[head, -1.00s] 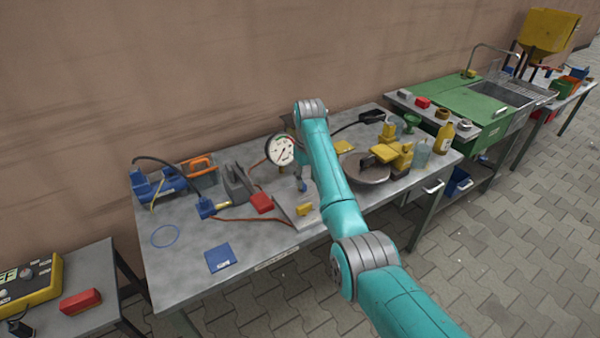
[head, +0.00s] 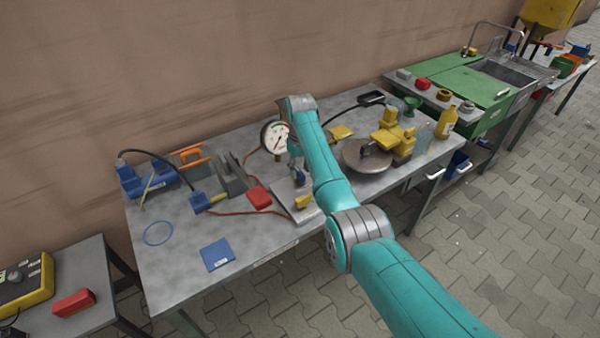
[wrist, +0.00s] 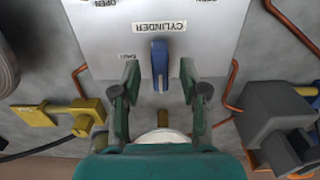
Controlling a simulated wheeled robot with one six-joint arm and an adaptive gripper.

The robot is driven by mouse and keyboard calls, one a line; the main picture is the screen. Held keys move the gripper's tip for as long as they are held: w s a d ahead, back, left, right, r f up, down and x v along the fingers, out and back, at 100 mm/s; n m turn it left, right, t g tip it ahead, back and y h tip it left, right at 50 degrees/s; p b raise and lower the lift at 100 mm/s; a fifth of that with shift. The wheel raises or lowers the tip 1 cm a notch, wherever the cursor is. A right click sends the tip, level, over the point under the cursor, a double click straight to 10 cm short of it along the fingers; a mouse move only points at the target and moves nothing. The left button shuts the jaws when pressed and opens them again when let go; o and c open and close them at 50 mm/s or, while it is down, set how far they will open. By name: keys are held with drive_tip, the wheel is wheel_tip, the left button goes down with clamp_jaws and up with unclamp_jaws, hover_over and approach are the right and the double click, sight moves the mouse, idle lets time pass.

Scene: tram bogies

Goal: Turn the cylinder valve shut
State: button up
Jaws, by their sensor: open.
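The cylinder valve has a blue handle (wrist: 160,64), which stands lengthwise up and down the wrist picture on a pale panel (wrist: 205,40). A CYLINDER label (wrist: 159,26) reads upside down just beyond it. My gripper (wrist: 158,82) is open, with one finger on each side of the handle's near end and clear gaps to both. I cannot tell the height between fingertips and panel. In the head view the blue handle (head: 299,178) shows just left of my arm; my gripper is mostly hidden there.
A pressure gauge (head: 277,137) stands close behind the panel. Yellow lever fittings (wrist: 45,115) and a grey block (wrist: 275,115) flank my gripper in the wrist view. A round grey plate (head: 366,157) lies right of my arm. The bench's front left is mostly clear.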

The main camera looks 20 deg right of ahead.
drive_tip(key=shift+f, duration=1.05)
clamp_jaws()
